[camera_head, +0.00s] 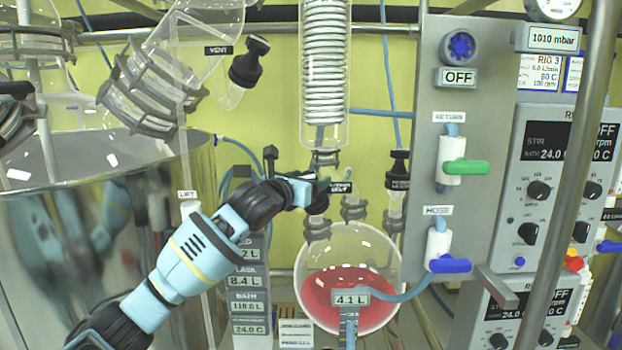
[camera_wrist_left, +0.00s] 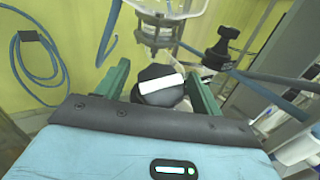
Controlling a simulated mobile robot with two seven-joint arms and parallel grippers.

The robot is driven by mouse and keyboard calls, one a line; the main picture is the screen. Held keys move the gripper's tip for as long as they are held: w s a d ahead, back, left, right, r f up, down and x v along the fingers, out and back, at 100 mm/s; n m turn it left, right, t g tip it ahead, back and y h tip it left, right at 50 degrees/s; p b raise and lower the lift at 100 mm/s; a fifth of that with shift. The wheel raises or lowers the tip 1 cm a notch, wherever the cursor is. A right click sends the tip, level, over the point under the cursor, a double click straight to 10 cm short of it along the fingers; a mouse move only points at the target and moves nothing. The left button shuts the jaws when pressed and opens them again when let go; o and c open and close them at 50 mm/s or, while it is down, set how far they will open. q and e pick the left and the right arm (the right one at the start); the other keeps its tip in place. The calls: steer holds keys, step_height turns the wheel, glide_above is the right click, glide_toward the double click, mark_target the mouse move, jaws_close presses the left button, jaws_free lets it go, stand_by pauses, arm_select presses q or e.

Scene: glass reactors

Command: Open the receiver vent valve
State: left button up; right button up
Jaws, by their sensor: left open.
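My left gripper (camera_head: 322,190) is at the black receiver vent valve (camera_head: 317,203), above the receiver flask (camera_head: 348,262) that holds red liquid. In the left wrist view the valve's round black knob (camera_wrist_left: 157,98), with a white bar across it, sits between the two green fingers of the gripper (camera_wrist_left: 162,82). The fingers are open, with a gap visible on both sides of the knob. In the head view the gripper and a small black label (camera_head: 341,188) partly hide the valve. My right gripper is not in view.
A second black-capped valve (camera_head: 398,172) stands just right of the gripper. The glass condenser (camera_head: 325,80) hangs directly above. The grey panel with green (camera_head: 466,167) and blue (camera_head: 450,265) handles is further right. A large metal vessel (camera_head: 60,230) stands left.

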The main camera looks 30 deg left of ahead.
arm_select(q)
steer(key=shift+w, duration=0.8)
steer(key=c, duration=1)
steer(key=shift+n+y, duration=0.4)
steer(key=shift+n, duration=0.1)
